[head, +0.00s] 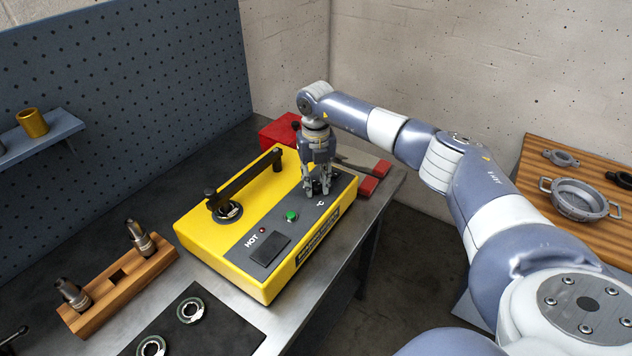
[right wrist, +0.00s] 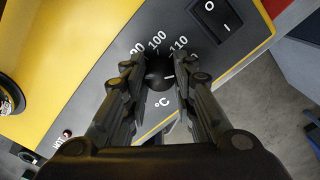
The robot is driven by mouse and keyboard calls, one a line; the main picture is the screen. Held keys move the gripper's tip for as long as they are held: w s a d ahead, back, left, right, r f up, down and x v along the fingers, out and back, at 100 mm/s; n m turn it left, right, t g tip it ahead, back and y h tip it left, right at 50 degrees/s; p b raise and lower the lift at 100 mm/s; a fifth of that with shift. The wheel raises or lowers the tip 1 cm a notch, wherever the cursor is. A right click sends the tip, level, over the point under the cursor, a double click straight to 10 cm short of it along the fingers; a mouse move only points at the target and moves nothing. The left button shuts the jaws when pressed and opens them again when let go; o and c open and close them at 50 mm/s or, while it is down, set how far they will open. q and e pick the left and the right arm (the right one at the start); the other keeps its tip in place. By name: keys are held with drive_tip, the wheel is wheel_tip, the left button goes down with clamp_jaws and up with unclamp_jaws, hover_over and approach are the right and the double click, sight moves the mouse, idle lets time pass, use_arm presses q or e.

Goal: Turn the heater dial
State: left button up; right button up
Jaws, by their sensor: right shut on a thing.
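The yellow heater (head: 197,236) stands on the metal workbench with a dark grey control panel. Its black dial (right wrist: 160,73) shows in the right wrist view, with a white pointer line and the numbers 100 and 110 around it and a °C mark below. My right gripper (head: 318,190) points down over the panel's right part. In the right wrist view its two fingers (right wrist: 155,75) are on either side of the dial, shut on it. In the head view the gripper hides the dial. My left gripper is not in view.
The heater panel also has a rocker switch (right wrist: 212,18), a green button (head: 291,216) and a small HOT lamp (head: 262,230). A black bar (head: 245,184) spans the heater top. A wooden holder (head: 120,285) with tools and a dark mat (head: 222,323) with rings lie nearby.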

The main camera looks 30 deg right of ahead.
sight(316, 185)
drive_tip(key=shift+w+r, duration=0.1)
drive_tip(key=shift+r, duration=0.05)
drive_tip(key=o, duration=1.1)
wheel_tip(316, 185, up, 12)
drive_tip(key=shift+f, duration=0.1)
